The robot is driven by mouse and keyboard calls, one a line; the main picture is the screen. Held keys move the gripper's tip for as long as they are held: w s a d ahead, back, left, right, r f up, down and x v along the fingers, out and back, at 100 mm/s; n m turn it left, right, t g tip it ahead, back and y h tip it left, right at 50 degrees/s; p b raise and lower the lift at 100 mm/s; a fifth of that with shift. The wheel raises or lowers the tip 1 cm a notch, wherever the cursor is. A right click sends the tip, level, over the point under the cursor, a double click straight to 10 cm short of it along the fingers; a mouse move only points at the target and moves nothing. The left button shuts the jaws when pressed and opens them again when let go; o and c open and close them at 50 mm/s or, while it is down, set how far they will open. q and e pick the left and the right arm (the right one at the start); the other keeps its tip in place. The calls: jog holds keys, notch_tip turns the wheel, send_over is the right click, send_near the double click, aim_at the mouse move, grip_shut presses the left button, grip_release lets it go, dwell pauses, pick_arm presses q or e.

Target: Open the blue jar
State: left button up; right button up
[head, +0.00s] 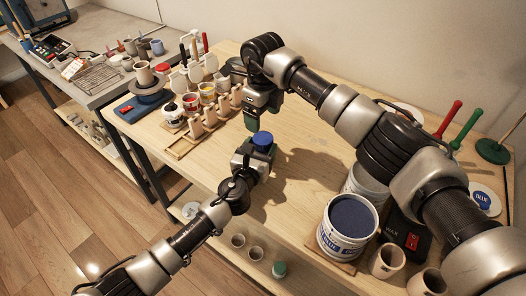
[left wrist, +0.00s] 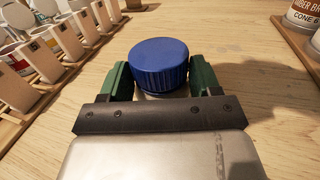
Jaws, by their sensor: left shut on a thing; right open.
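The blue jar's ribbed blue lid (head: 263,139) shows in the head view, near the front edge of the wooden table. In the left wrist view the blue lid (left wrist: 160,62) sits on the jar, which stands upright between the green fingers. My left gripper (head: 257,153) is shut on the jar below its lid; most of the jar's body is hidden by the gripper. My right gripper (head: 253,119) is open and empty, pointing down, a little behind the lid and apart from it in the head view.
A wooden rack with cups (head: 205,125) and small paint jars stand to the left. A large open bucket of blue glaze (head: 350,215), a black box (head: 405,236) and mugs (head: 387,261) are at the right front. The table's middle is clear.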

aim_at(263, 137)
pick_arm(q)
grip_shut()
pick_arm(e)
jog(key=shift+c, duration=0.9)
jog(key=shift+f, duration=4)
jog(key=c, duration=0.7)
jog(key=n, duration=0.2)
jog(key=shift+n, duration=0.3)
jog(key=shift+c, duration=0.2)
jog(key=shift+r, duration=0.2)
jog(key=shift+r, duration=0.95)
